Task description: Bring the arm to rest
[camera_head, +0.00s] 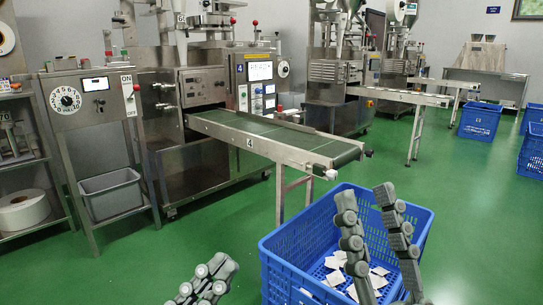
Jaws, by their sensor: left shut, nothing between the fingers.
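My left gripper (222,268) shows at the bottom edge, left of the blue crate (300,245). Its grey fingers are together and hold nothing. My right gripper (366,194) stands in front of the crate in the picture, its two grey fingers pointing up and apart. Nothing shows between its fingertips. Both arms behind the grippers are out of view. Several white teabags (336,278) lie in the crate, partly hidden by the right fingers.
A conveyor (265,138) marked 4 runs from the steel packing machine (205,85) and ends above the floor near the crate. A control stand (95,95) with a grey bin (110,192) is at left. More blue crates (480,120) stand at right. Green floor (480,220) is clear there.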

